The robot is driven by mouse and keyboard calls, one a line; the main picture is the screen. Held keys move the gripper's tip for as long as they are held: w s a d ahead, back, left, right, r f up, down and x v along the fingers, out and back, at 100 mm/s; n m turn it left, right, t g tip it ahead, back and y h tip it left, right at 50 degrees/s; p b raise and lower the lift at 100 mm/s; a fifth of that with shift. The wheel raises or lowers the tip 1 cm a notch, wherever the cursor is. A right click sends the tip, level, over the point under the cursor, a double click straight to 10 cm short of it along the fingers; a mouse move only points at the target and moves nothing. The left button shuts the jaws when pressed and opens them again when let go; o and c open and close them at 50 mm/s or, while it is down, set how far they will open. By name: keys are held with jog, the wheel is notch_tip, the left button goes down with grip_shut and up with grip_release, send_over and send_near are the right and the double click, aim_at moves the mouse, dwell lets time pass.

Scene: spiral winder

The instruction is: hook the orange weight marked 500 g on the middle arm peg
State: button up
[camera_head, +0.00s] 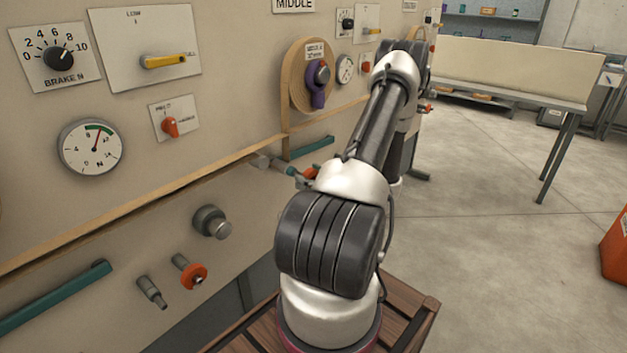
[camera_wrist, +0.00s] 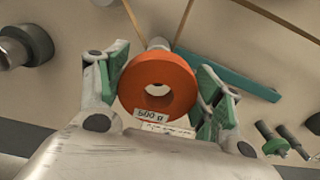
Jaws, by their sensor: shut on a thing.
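The orange weight (camera_wrist: 130,88) is a thick ring with a white 500 g label, shown in the wrist view. My gripper (camera_wrist: 160,92) is shut on it, with a green-padded finger on each side. The weight's hole faces the camera and looks empty. A grey peg (camera_wrist: 158,44) shows just beyond the weight's upper rim; I cannot tell whether they touch. In the head view, my arm hides most of the gripper.
A large grey knob (camera_wrist: 28,46) stands left of my gripper. A teal bar (camera_wrist: 235,82) runs along the panel at right, with a peg bearing a green disc (camera_wrist: 275,146) below it. In the head view, an orange disc (camera_head: 194,276) sits on a lower peg. Open floor lies right.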

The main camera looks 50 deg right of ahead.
aim_at(294, 172)
jog(key=shift+w+a, duration=0.15)
jog(key=shift+w, duration=1.15)
jog(key=shift+w+a, duration=0.1)
jog(key=shift+w, duration=1.2)
jog(key=shift+w+f, duration=0.15)
jog(key=shift+f, duration=0.15)
